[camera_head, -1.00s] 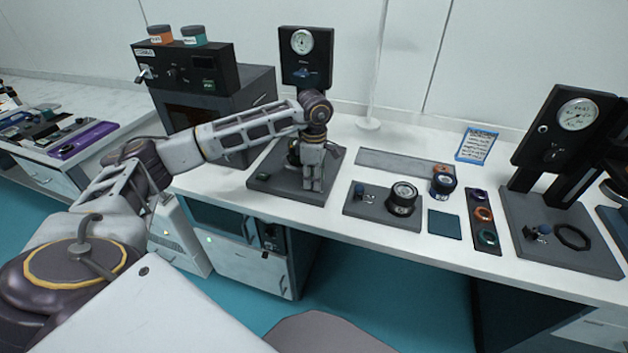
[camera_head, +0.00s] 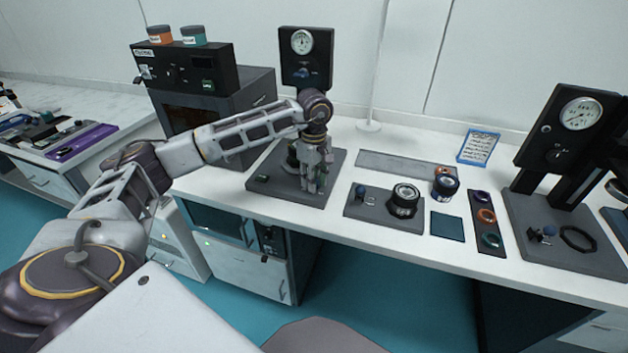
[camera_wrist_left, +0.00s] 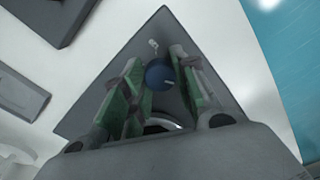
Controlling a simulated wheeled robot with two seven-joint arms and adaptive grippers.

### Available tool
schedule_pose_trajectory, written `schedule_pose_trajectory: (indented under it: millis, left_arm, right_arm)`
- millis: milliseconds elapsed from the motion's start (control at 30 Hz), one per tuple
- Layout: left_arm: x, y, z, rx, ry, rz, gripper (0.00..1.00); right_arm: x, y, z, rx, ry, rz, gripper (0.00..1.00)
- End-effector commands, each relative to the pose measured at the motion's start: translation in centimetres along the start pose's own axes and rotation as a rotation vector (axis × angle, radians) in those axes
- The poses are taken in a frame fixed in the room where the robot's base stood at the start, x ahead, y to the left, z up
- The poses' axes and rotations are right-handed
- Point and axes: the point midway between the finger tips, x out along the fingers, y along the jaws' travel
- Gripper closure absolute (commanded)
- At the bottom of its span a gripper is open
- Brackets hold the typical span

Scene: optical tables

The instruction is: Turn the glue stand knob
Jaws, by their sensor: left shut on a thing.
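The glue stand has a black upright panel (camera_head: 291,73) with a white dial and a grey base plate (camera_head: 265,194) on the white bench. My left gripper (camera_head: 314,186) points down over this plate. In the left wrist view a round blue knob (camera_wrist_left: 160,73) sits between the green-padded fingers of this gripper (camera_wrist_left: 160,85), which is shut on it. A small pale lever (camera_wrist_left: 154,46) stands beside the knob. In the head view the fingers hide the knob. My right gripper is not in view.
A dark oven-like box (camera_head: 243,98) with two jars on top stands left of the stand. To the right are a small plate (camera_head: 372,213) with a gauge, a ring tray (camera_head: 478,237) and a second dial stand (camera_head: 545,107). Bare bench lies around the stand's front.

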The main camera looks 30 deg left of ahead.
Motion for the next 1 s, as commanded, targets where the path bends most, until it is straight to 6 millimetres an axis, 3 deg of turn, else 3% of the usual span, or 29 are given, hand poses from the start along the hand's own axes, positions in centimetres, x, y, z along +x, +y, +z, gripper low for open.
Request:
schedule_pose_trajectory:
  millis: [367,400,533,1000]
  left_arm:
    - [-0.12,0.07,0.0,0.004,0.0,0.003,0.95]
    - [-0.12,0.06,0.0,0.004,0.0,0.003,0.66]
    - [-0.08,0.05,0.0,0.003,0.0,0.002,0.5]
    - [-0.39,0.03,0.0,0.003,0.0,0.001,0.49]
  right_arm:
    - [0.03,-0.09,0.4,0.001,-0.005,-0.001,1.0]
    - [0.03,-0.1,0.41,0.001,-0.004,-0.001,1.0]
    - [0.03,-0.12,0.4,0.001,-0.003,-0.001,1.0]
    - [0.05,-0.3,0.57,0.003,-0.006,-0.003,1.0]
